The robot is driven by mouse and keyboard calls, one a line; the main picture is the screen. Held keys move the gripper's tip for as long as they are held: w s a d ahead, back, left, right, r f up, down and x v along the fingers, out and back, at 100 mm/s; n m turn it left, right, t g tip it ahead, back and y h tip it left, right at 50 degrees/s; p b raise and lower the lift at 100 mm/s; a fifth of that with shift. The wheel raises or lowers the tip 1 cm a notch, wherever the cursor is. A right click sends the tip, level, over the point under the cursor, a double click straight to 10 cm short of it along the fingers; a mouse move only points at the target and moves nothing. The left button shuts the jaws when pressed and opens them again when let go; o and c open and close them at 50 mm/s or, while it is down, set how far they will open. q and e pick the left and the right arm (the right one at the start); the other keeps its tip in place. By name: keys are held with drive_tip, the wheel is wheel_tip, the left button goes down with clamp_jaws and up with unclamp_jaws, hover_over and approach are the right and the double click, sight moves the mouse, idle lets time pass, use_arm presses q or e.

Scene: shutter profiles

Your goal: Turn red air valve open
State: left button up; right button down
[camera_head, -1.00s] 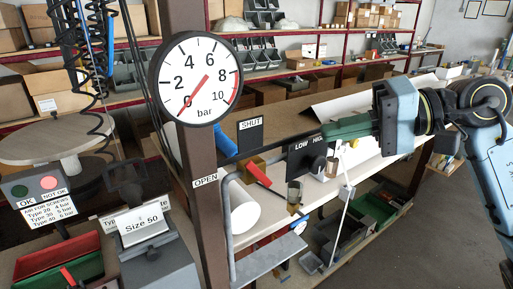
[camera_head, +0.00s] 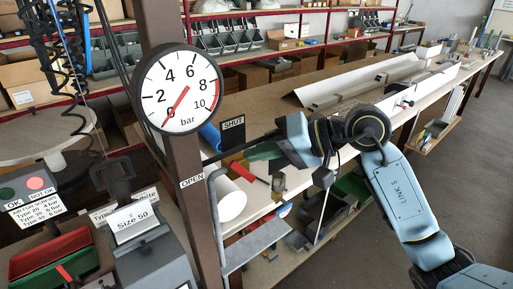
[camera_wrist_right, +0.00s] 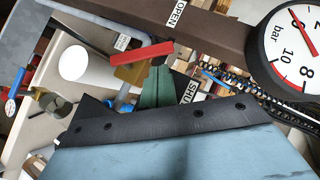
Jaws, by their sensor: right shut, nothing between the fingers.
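The red valve lever (camera_head: 243,172) sits on a brass valve body beside the brown post, between the OPEN label (camera_head: 191,182) and the SHUT label (camera_head: 233,123). In the right wrist view the red lever (camera_wrist_right: 143,53) lies across the brass body (camera_wrist_right: 130,73). The round gauge (camera_head: 180,88) has its red needle near 0 bar. My right gripper (camera_head: 258,152) has green fingers, shut and empty, just behind the lever. In the right wrist view its fingertips (camera_wrist_right: 160,70) are close beside the lever; I cannot tell whether they touch. My left gripper is not in view.
The brown post (camera_head: 190,150) and a grey tubular frame (camera_head: 217,215) stand close to the valve. A white roll (camera_head: 230,198) lies below it. A long workbench (camera_head: 330,85) runs to the back right. A Size 50 stand (camera_head: 130,218) is at the front left. Floor is clear at right.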

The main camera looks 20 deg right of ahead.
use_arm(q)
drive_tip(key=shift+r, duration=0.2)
use_arm(e)
drive_tip(key=shift+s+a+f, duration=0.1)
drive_tip(key=shift+a+f, duration=0.2)
drive_tip(key=shift+a, duration=0.05)
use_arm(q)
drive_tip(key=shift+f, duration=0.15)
